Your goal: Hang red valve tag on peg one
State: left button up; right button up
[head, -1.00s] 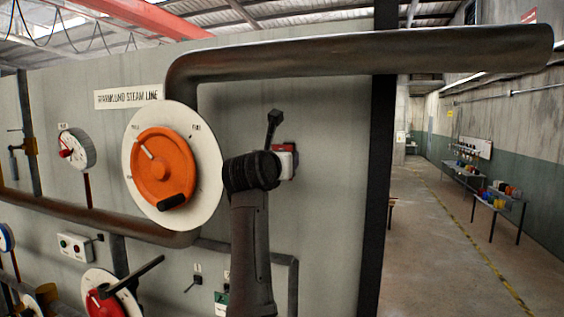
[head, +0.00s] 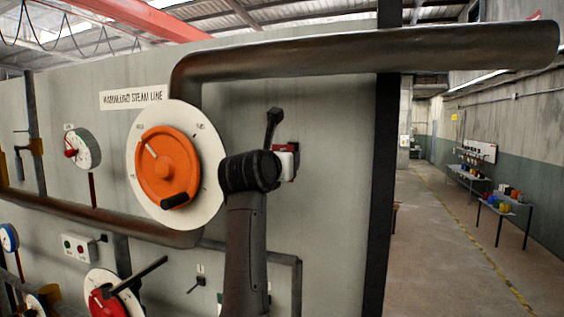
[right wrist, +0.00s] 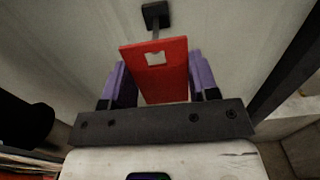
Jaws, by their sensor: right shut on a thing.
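The red valve tag (right wrist: 163,78) is a flat red plate with a light square hole near its far end. My right gripper (right wrist: 160,82) has purple fingers on both sides of the tag and is shut on it. A black square-headed peg (right wrist: 155,14) shows just beyond the tag's far end, its stem running down toward the tag. The tag appears apart from the peg, but depth is hard to judge. No number shows by this peg. In the head view my right gripper (head: 288,160) is mostly hidden behind my wrist, before the grey panel. My left gripper is not in view.
A thick pipe (head: 350,55) crosses above my right arm. An orange handwheel (head: 167,168) on a white dial is to its left. A dark post (head: 385,170) edges the panel at right. A small black peg (head: 196,282) and red wheel (head: 112,300) are lower left.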

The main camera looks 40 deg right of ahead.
jog(key=b+v, duration=0.2)
jog(key=v, duration=0.4)
jog(key=shift+b, duration=0.3)
dwell(0.4)
jog(key=shift+f, duration=0.1)
dwell(0.8)
